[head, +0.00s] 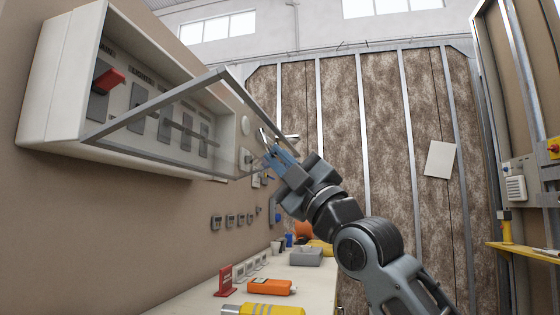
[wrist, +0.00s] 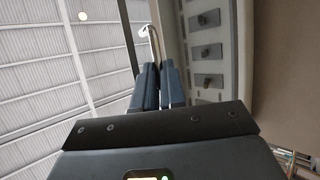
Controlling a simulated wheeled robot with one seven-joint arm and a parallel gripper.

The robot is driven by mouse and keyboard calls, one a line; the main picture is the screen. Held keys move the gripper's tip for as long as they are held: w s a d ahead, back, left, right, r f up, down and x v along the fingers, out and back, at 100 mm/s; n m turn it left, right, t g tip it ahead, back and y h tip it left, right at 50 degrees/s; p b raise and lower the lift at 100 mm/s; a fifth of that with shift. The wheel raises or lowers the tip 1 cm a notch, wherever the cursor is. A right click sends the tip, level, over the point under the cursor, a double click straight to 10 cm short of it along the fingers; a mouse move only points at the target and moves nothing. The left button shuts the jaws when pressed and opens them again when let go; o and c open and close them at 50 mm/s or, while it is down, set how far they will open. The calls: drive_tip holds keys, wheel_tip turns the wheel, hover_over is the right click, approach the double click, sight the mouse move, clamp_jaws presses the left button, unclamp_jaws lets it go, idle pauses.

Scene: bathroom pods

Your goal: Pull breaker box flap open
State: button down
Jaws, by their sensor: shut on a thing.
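The breaker box (head: 60,85) is a pale wall-mounted case at the upper left of the head view, with a red switch (head: 108,80) and several grey switches inside. Its flap (head: 165,101), a clear panel in a grey frame, stands out from the box front at an angle, partly open. My gripper (head: 273,154) is at the flap's outer edge, with its blue fingers shut on the curved metal flap handle (head: 265,136). In the wrist view, the fingers (wrist: 157,70) are close together around the handle (wrist: 153,38), and the box (wrist: 228,40) shows to the right.
Below the box, a workbench (head: 210,300) holds an orange tool (head: 270,287), a yellow tool (head: 262,309), a red stand (head: 225,280) and a grey case (head: 306,257). Several small sockets (head: 230,220) line the wall. Open air lies around my arm on the right.

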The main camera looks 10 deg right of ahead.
drive_tip(key=shift+a+f, duration=0.2)
drive_tip(key=shift+a, duration=0.15)
drive_tip(key=c, duration=1.5)
unclamp_jaws()
drive_tip(key=shift+w, duration=0.1)
drive_tip(key=shift+o, duration=1.4)
drive_tip(key=shift+d+r, duration=0.1)
drive_tip(key=v, duration=0.8)
drive_tip(key=shift+c, duration=0.5)
